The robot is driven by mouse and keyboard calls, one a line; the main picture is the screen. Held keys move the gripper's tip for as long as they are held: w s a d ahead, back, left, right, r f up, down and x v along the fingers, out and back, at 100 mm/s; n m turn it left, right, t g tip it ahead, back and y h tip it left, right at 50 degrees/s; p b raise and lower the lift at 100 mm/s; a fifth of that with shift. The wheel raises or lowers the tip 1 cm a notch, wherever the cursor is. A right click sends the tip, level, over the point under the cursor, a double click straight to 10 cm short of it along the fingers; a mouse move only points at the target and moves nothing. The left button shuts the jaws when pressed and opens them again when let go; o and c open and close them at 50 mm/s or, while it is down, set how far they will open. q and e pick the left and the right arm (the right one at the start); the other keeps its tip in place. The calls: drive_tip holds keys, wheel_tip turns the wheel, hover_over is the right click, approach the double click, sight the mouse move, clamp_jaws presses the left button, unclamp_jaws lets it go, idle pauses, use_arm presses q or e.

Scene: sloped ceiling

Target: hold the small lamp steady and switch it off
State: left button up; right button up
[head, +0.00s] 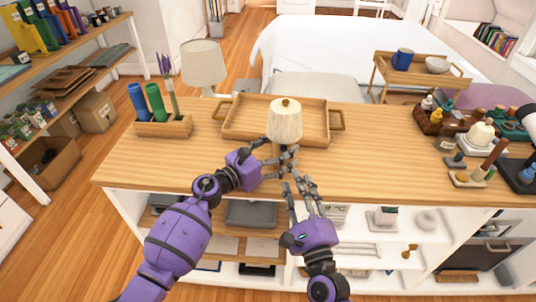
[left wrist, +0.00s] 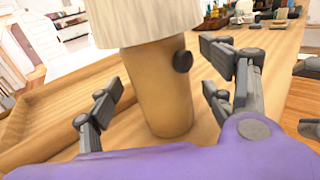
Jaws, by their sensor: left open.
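The small lamp has a cream ribbed shade (head: 285,122) with a wooden top knob. Its round wooden base (left wrist: 158,95) stands upright on the counter, and a dark round knob (left wrist: 182,61) sits on its side. My left gripper (head: 279,160) is open at the base, with fingers (left wrist: 165,98) on both sides of it. A gap shows between the base and the fingers; I cannot tell if any touch. My right gripper (head: 302,187) is open and empty, in front of the lamp near the counter's front edge. The head view hides most of the base behind my left gripper.
A wooden tray (head: 237,138) with handles lies just behind the lamp on the counter (head: 380,150). A wooden holder (head: 165,128) with coloured cylinders stands left, and another lamp (head: 204,65) behind. Blocks and small items crowd the right end. Counter right of the lamp is clear.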

use_arm(q)
drive_tip(key=shift+x, duration=0.85)
drive_tip(key=shift+c, duration=0.3)
drive_tip(key=c, duration=1.4)
drive_tip(key=shift+c, duration=0.5)
use_arm(e)
clamp_jaws()
idle(0.4)
